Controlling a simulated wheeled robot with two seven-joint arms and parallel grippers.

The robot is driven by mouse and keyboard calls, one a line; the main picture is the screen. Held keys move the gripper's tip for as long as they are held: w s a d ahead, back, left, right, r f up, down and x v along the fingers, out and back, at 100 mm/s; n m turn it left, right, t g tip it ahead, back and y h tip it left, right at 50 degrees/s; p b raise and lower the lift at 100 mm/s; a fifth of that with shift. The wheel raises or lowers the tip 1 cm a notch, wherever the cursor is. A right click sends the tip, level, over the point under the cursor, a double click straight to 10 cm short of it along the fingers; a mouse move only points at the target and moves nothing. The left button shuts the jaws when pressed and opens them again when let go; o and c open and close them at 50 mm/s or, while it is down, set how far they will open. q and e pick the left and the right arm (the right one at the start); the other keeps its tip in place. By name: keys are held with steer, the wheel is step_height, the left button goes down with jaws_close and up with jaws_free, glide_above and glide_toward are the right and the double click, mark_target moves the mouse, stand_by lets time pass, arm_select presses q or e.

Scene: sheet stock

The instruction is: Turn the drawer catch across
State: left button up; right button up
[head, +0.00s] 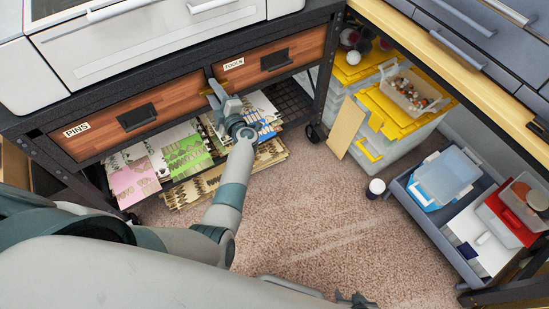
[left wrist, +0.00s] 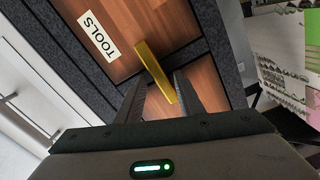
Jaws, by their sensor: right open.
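The yellow drawer catch (head: 207,92) is on the dark divider between the TOOLS drawer (head: 290,52) and the PINS drawer (head: 101,129). In the left wrist view the catch (left wrist: 150,65) is a flat bar slanting over the divider, with one end over the TOOLS drawer panel (left wrist: 158,22). My left gripper (head: 216,92) is at the catch; its fingers (left wrist: 160,82) are apart, with the bar's near end showing between them. I cannot tell whether either finger touches it. A small part of my right gripper (head: 356,299) shows at the bottom edge.
Patterned sheets (head: 187,150) lie on the shelf below the drawers. Yellow-lidded bins (head: 400,105) stand at the right, with a cup (head: 376,188) and an open grey drawer (head: 432,220) holding boxes nearby. The carpet (head: 300,220) in the middle is clear.

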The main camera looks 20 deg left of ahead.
arm_select(q)
steer(key=s+d+m, duration=1.1)
steer(key=d+m, duration=0.3)
steer(key=s+d+f+m+t+h+b, duration=0.1)
steer(key=d+f+m+t+h, duration=0.5)
steer(key=d+f+m+h, duration=0.3)
steer(key=d+f+h, duration=0.2)
steer(key=d+h, duration=0.1)
steer(key=h, duration=0.1)
steer(key=shift+s+f+m+b, duration=0.3)
steer(key=shift+s+f, duration=0.05)
steer(key=shift+f, duration=0.05)
stand_by(1.0)
